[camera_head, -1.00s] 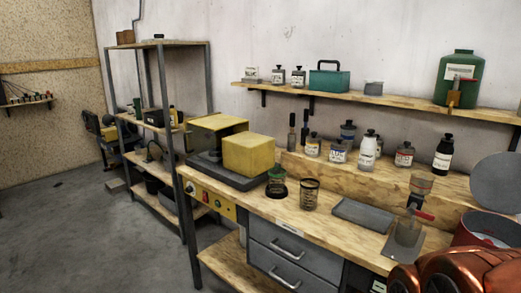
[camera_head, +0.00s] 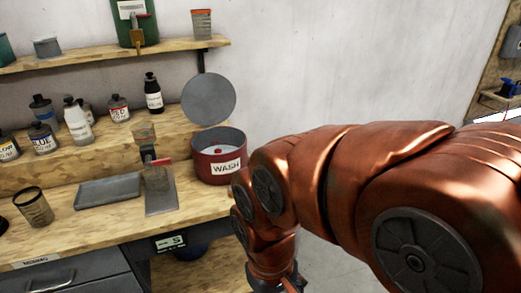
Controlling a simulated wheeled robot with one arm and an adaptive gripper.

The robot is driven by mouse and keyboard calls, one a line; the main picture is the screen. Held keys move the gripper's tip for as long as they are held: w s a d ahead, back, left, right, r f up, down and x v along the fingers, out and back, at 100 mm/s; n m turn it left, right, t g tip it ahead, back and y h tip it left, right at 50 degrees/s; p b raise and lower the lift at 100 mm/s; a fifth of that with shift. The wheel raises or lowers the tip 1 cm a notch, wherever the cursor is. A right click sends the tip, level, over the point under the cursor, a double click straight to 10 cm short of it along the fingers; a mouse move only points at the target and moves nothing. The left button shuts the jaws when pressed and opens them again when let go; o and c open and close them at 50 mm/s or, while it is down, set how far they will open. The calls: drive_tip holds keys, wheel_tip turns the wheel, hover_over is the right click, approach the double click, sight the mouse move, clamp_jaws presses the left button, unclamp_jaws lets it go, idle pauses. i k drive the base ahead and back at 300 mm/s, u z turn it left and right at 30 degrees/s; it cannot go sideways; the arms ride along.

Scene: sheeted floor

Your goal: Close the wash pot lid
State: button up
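The wash pot (camera_head: 218,169) is a dark red round pot with a white "WASH" label, on the right end of the wooden bench. Its grey round lid (camera_head: 208,99) stands upright at the pot's back rim, so the pot is open. A small red thing shows inside the pot. My copper-coloured arm reaches in from the right, in front of and to the right of the pot. My gripper (camera_head: 290,284) is only partly in view at the bottom edge, below the bench top and apart from the pot. Its fingers cannot be made out.
Left of the pot are a metal plate with a red-handled tool (camera_head: 160,188), a grey tray (camera_head: 108,190) and a dark mesh cup (camera_head: 33,207). Several bottles stand on the raised ledge behind. A wall shelf (camera_head: 120,50) runs above. Open floor lies right of the bench.

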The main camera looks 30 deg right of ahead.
sight(209, 99)
drive_tip(key=u, duration=0.15)
drive_tip(key=k, duration=1.15)
drive_tip(key=z, duration=0.2)
drive_tip(key=i, duration=1.75)
drive_tip(key=u, duration=0.95)
